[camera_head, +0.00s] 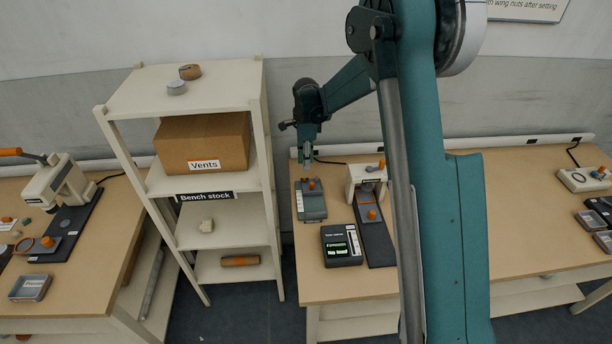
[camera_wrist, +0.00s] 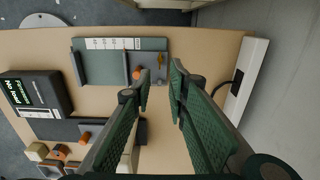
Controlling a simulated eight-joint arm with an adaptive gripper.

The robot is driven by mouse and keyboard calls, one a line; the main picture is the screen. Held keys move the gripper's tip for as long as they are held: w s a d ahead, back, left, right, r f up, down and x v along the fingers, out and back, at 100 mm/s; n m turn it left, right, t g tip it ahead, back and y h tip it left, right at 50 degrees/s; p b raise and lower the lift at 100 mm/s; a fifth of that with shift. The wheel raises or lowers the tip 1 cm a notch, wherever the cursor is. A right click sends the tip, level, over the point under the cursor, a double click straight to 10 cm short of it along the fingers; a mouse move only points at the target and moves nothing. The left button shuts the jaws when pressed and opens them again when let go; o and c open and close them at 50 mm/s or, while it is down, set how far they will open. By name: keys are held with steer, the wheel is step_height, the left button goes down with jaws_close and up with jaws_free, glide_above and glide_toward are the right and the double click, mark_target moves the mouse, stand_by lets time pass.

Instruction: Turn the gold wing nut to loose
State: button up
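My gripper (camera_wrist: 161,75) is open and empty in the wrist view, its two green fingers apart over the bench. In the head view my gripper (camera_head: 306,154) points down near the back end of a grey-green fixture (camera_head: 313,206). An orange knob (camera_head: 311,184) stands on this fixture. In the wrist view the fixture (camera_wrist: 92,70) lies left of the fingertips, with its orange knob (camera_wrist: 136,74) close beside the left finger.
A dark display box (camera_head: 341,245) stands in front of the fixture. To its right are a white press (camera_head: 363,180) and a dark base plate (camera_head: 378,246) with another orange knob (camera_head: 372,214). A shelf (camera_head: 190,180) stands left. The wall is close behind.

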steer(key=shift+f+b, duration=0.35)
steer(key=shift+f, duration=3.55)
steer(key=shift+c, duration=0.7)
jaws_close()
